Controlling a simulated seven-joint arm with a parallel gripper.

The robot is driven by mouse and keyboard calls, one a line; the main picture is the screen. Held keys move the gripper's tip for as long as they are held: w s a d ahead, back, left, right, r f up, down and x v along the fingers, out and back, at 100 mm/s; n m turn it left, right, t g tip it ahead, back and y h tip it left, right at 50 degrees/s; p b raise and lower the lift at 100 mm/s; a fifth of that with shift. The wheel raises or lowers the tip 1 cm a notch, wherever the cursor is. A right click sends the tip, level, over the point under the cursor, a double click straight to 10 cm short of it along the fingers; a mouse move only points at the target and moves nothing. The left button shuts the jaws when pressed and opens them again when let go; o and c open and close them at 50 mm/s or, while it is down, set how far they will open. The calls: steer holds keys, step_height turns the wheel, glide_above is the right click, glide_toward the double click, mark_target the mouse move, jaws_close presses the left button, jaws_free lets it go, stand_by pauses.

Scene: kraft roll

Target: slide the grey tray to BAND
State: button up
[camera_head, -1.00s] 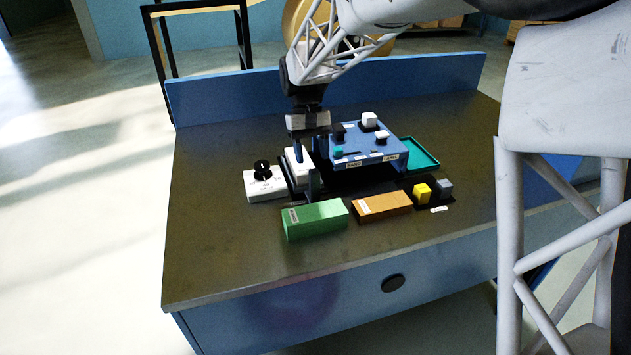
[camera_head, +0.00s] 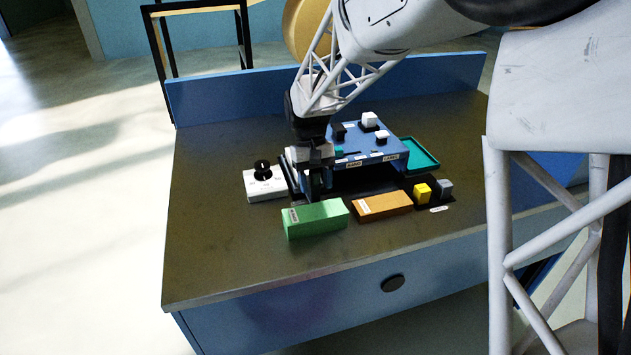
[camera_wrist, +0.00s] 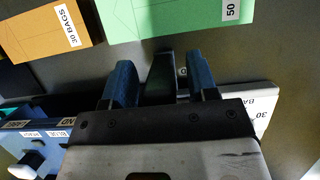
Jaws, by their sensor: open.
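My gripper (camera_head: 313,190) is low at the left end of the blue stand, behind the green box; it also shows in the wrist view (camera_wrist: 157,85). Its two blue fingers are apart, with a dark upright piece (camera_wrist: 159,78) between them. I cannot tell if they touch it. A pale block (camera_head: 291,156) beside the gripper is mostly hidden behind it. The grey tray is not clearly visible; the dark piece may belong to it. The BAND label (camera_head: 354,164) is on the stand's front edge, right of my gripper, with the LABEL label (camera_head: 391,157) further right.
The green box (camera_head: 316,219) and orange box (camera_head: 383,204) lie in front. A dark tray (camera_head: 433,198) holds yellow and grey cubes. A white box with a black knob (camera_head: 265,184) stands left. A teal tray (camera_head: 421,157) is right of the blue stand (camera_head: 372,148).

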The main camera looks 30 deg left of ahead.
jaws_close()
steer(key=shift+w+d, duration=1.4)
steer(key=shift+w, duration=0.05)
jaws_free()
steer(key=shift+r, duration=0.15)
steer(key=v, duration=0.7)
steer(key=shift+r, duration=0.25)
